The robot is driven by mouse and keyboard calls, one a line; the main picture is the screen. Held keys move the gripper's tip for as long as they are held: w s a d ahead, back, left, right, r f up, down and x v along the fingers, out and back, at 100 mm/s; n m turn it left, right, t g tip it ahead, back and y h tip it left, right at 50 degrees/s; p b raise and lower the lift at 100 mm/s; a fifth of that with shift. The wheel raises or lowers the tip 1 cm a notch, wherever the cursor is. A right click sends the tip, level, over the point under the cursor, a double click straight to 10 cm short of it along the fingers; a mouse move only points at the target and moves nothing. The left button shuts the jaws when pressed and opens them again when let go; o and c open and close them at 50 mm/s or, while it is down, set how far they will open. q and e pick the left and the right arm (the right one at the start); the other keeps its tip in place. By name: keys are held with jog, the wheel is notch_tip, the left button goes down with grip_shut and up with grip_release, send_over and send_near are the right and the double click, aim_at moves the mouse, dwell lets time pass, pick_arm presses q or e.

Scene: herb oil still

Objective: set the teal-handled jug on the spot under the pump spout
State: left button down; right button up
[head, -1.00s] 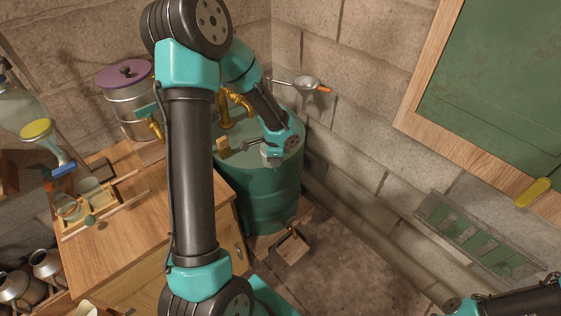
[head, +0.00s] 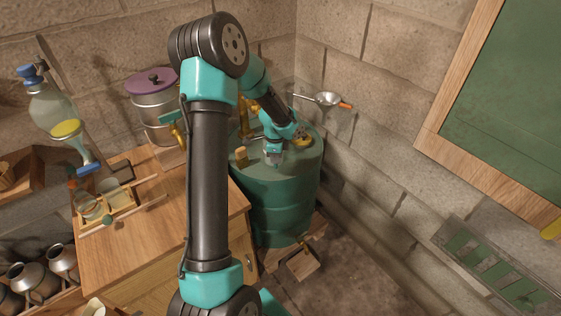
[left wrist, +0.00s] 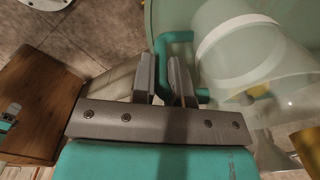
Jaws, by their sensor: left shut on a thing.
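My left gripper (head: 272,160) is over the top of the green barrel (head: 276,205) in the head view. In the left wrist view my left gripper (left wrist: 168,82) is shut on the teal handle (left wrist: 178,38) of a pale, see-through jug (left wrist: 240,45) with a white band. The jug's body lies to the right of the jaws, over the pale green barrel top. In the head view my arm hides most of the jug. The brass pump (head: 246,122) stands on the barrel, partly behind my arm. I cannot make out the spot under its spout. My right gripper is out of view.
A steel pot with a purple lid (head: 151,80) stands left of the barrel. A wooden cabinet (head: 130,250) carries a small rack. A ladle-like strainer (head: 328,99) is at the wall behind. A wooden block (head: 299,263) sits on the floor before the barrel.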

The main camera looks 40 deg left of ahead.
pick_arm(q)
jog(key=shift+w+a+f, duration=0.15)
jog(key=shift+a+f, duration=0.7)
jog(key=shift+a, duration=0.05)
jog(key=c, duration=1.1)
grip_release()
jog(key=shift+o, duration=0.2)
notch_tip(320, 180, up, 12)
